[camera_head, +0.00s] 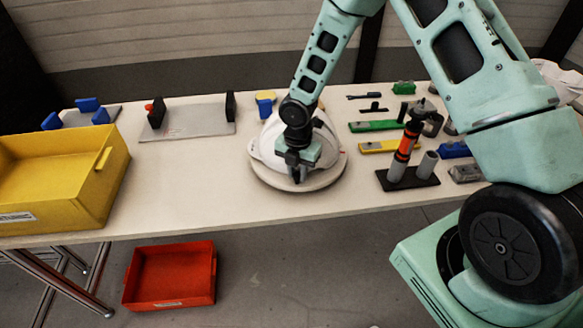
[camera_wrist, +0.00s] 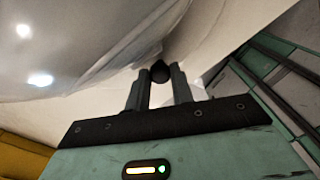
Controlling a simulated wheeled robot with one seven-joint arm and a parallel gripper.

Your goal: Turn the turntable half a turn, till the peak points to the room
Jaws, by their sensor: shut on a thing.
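The white helmet shell (camera_head: 267,146) sits on the round pale turntable (camera_head: 318,184) near the table's front edge. My arm and gripper cover much of the shell, and I cannot tell for sure which way its peak points. My gripper (camera_head: 298,176) points down at the turntable's front side, close to the shell. In the wrist view my gripper (camera_wrist: 159,82) has its two fingers closed around a small dark knob (camera_wrist: 158,70). The glossy shell (camera_wrist: 60,50) fills the upper left of that view, close beside the fingers. The knob is hidden in the head view.
A yellow bin (camera_head: 112,181) stands at the table's left, and a red bin (camera_head: 208,285) on the floor. A grey plate with black uprights (camera_head: 190,128) lies left of the turntable. Right of it are green and yellow bars and a dark stand with an orange-banded tool (camera_head: 404,150).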

